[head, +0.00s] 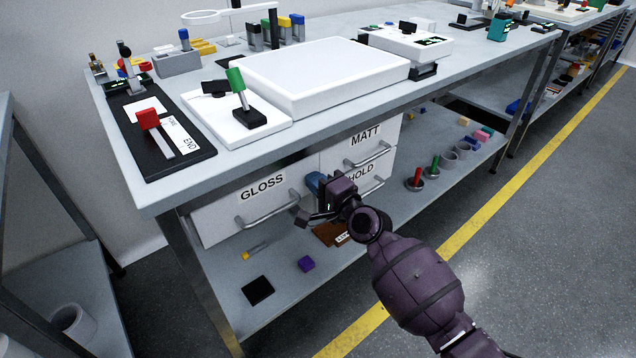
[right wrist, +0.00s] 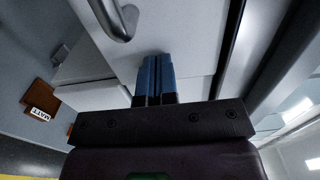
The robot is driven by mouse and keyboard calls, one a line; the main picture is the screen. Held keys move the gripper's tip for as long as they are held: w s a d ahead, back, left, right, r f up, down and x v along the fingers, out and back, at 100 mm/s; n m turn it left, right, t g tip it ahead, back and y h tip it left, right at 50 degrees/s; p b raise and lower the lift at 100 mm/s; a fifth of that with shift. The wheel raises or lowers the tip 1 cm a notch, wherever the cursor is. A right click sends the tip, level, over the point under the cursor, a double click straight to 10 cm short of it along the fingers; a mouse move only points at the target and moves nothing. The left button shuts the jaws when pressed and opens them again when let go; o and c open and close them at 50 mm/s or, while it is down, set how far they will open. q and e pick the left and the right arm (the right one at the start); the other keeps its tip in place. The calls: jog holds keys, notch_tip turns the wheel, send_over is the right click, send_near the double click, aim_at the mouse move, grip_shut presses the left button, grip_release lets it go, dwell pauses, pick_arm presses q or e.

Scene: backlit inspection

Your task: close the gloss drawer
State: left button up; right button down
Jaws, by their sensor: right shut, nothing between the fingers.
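The gloss drawer (head: 225,215) is under the left part of the bench, with a white front, a black GLOSS label and a silver bar handle (head: 268,214). I cannot tell exactly how far its front stands out. My right gripper (head: 316,183) is shut and empty, its blue fingers at the right end of the gloss front, right of the handle. In the right wrist view the shut fingers (right wrist: 155,72) point at a pale panel, with a metal handle (right wrist: 118,22) close by. Whether the tips touch is not clear. My left gripper is out of view.
The MATT drawer (head: 348,152) and HOLD drawer (head: 352,188) sit to the right. The shelf below (head: 222,290) holds a brown labelled piece (head: 325,237), a purple block (head: 306,264) and a black square (head: 258,290). The bench top above (head: 190,188) is an overhead obstacle.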

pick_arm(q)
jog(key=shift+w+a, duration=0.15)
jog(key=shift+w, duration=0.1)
pick_arm(e)
jog(key=shift+w+a+r, duration=0.2)
jog(key=shift+w+r, duration=0.05)
jog(key=shift+w, duration=0.1)
jog(key=shift+r, duration=0.25)
jog(key=shift+s+f, duration=0.1)
